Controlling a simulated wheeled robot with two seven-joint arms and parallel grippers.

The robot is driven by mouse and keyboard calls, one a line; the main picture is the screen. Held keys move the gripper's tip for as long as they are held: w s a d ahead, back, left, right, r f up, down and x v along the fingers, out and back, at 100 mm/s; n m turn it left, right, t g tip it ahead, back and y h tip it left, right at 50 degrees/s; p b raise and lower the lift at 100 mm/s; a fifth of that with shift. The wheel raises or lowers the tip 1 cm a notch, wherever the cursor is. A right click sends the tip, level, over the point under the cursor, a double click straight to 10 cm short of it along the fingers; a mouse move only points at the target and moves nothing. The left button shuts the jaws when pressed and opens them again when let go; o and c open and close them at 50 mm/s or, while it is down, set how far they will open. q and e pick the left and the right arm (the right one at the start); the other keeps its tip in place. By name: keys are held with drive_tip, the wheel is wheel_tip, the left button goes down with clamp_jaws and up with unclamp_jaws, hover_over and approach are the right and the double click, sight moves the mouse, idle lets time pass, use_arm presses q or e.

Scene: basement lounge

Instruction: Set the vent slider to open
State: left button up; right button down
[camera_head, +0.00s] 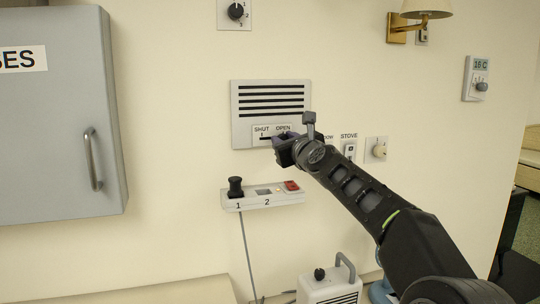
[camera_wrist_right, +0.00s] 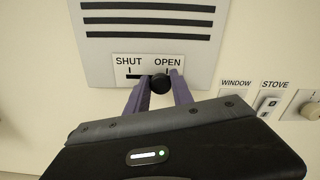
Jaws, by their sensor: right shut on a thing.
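The vent (camera_head: 270,99) is a grey wall panel with dark slats and a white label strip marked SHUT on the left and OPEN on the right. In the right wrist view, the vent panel (camera_wrist_right: 150,45) fills the top. The black slider knob (camera_wrist_right: 160,83) stands below the label, close under the word OPEN. My right gripper (camera_wrist_right: 158,88) has its purple fingers on either side of the knob and is shut on it. In the head view, my right gripper (camera_head: 285,139) covers the knob at the vent's lower right. My left gripper is not in view.
A power strip (camera_head: 262,201) with a black plug and a red switch is below the vent. WINDOW and STOVE switches (camera_head: 349,151) and a round knob (camera_head: 376,150) are to the right. A grey cabinet (camera_head: 60,110) hangs at left. A heater (camera_head: 330,287) stands below.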

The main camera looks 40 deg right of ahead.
drive_tip(key=shift+s+d, duration=0.25)
drive_tip(key=shift+d, duration=0.4)
drive_tip(key=c, duration=1.1)
unclamp_jaws()
drive_tip(key=shift+d, duration=0.1)
drive_tip(key=b+v, duration=0.1)
drive_tip(key=v, duration=0.7)
drive_tip(key=shift+w, duration=0.1)
